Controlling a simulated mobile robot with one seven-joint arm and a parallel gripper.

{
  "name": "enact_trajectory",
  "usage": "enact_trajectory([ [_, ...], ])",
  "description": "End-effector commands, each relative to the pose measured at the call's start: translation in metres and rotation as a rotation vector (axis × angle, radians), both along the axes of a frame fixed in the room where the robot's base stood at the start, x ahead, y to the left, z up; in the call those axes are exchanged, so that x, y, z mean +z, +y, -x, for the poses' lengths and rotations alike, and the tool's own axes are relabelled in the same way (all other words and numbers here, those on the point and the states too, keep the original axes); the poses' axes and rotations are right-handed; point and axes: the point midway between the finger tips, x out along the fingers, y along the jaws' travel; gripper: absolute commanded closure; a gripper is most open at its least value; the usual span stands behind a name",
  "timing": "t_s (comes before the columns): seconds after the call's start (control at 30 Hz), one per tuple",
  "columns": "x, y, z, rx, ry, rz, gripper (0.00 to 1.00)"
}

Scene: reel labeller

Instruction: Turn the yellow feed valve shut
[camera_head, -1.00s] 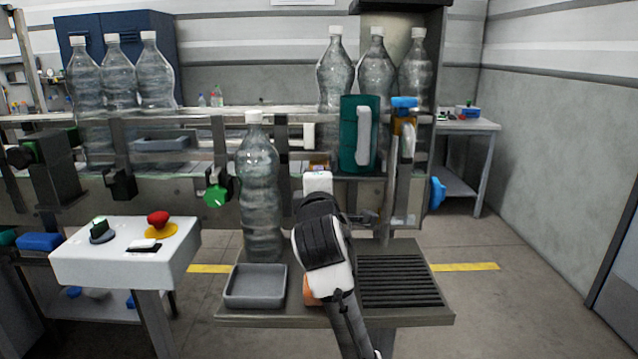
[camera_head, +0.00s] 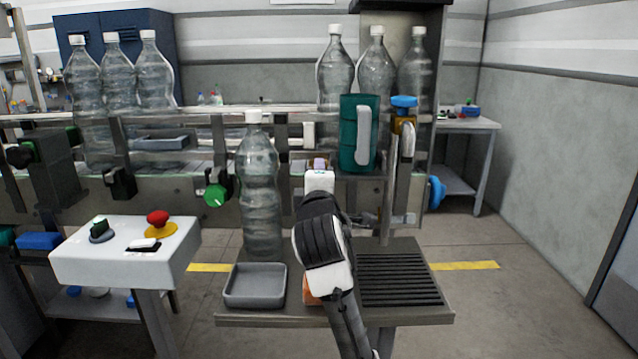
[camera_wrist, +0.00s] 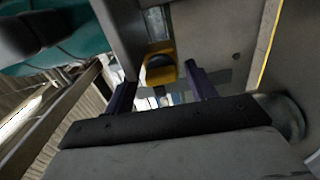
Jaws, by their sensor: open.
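A yellow part (camera_wrist: 160,68) with a dark round centre, which looks like the feed valve, shows ahead in the wrist view. It lies between the lines of my two purple fingers. My gripper (camera_wrist: 160,80) is open, with nothing between the fingers. I cannot tell whether the fingers reach around the yellow part or stop short of it. I cannot make out the valve's turn position.
A tall clear bottle (camera_head: 260,190) stands just left of my arm. A grey tray (camera_head: 255,287) and ribbed mat (camera_head: 400,280) lie below. A button console (camera_head: 130,250) is at left.

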Motion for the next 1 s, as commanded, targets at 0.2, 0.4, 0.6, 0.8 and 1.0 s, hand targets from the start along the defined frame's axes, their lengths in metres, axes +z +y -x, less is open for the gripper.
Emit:
enact_trajectory([
  [0.2, -0.001, 0.000, 0.004, 0.001, 0.001, 0.001, 0.44],
  [0.4, -0.002, 0.000, 0.033, 0.002, -0.002, 0.001, 0.44],
  [0.6, -0.002, 0.000, 0.080, 0.000, -0.004, 0.001, 0.44],
  [0.8, -0.001, 0.000, 0.118, 0.001, -0.003, 0.001, 0.44],
  [1.0, 0.000, 0.000, 0.136, 0.000, -0.001, 0.000, 0.44],
])
